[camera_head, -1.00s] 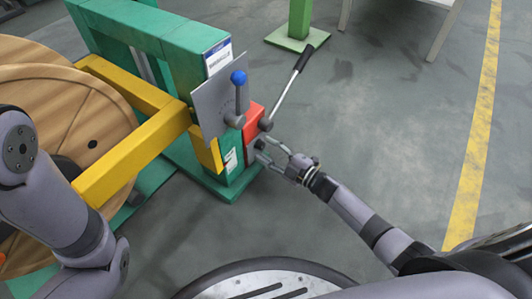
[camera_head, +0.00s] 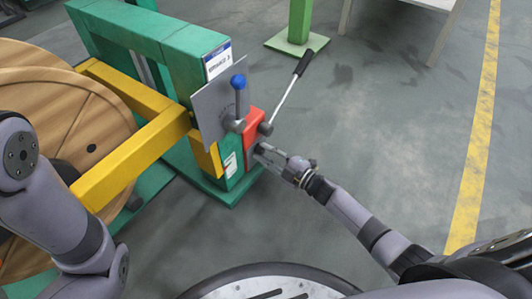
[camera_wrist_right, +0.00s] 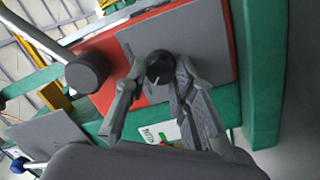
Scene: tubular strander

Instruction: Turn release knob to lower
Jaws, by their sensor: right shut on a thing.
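The release knob (camera_wrist_right: 160,67) is a small round black knob with a white mark, on a grey plate (camera_wrist_right: 195,40) fixed to a red unit. In the right wrist view the two fingers of my right gripper (camera_wrist_right: 158,80) are closed on either side of it. In the head view my right gripper (camera_head: 262,151) reaches the red unit (camera_head: 254,125) on the green post, and its fingers hide the knob. My left arm shows at the left edge of the head view, but its gripper is out of view.
A lever with a black handle (camera_head: 303,62) rises beside the red unit, its hub close above my right gripper. A blue-ball lever (camera_head: 238,82) stands at a grey plate. A wooden reel (camera_head: 60,110) and yellow bar (camera_head: 130,160) lie left.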

